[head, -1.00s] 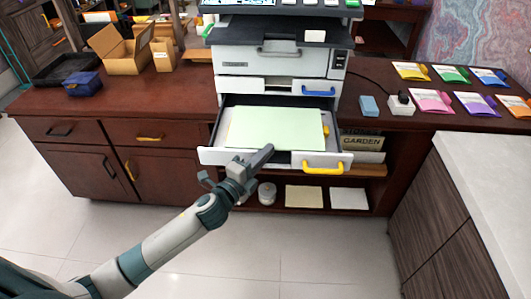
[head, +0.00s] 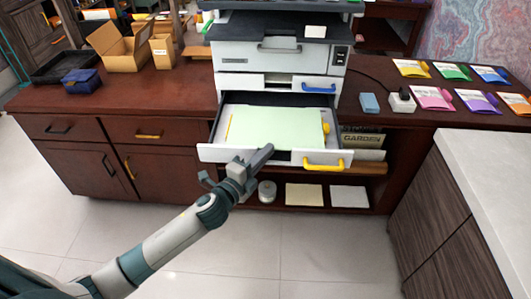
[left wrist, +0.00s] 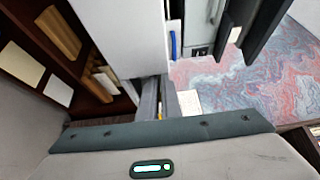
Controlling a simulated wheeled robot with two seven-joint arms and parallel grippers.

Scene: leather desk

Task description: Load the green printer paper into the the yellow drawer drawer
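The green printer paper (head: 280,128) lies flat in the open lower drawer of the printer. Yellow pieces show at its left and right edges. The yellow drawer (head: 222,152) has a white front with a yellow handle (head: 323,163), and it stands pulled out. My left gripper (head: 268,150) is at the drawer's front, left of the yellow handle, and overlaps the front's edge in the picture. In the left wrist view its two fingers (left wrist: 161,98) stand close together, and nothing held shows clearly. Whether it touches the drawer cannot be told. My right gripper is in neither view.
The drawer with the blue handle (head: 318,88) above is shut. Colored packets (head: 433,97) lie on the desk at right. An open cardboard box (head: 119,55) and a blue case (head: 81,81) stand at left. A pale counter (head: 490,165) is at right.

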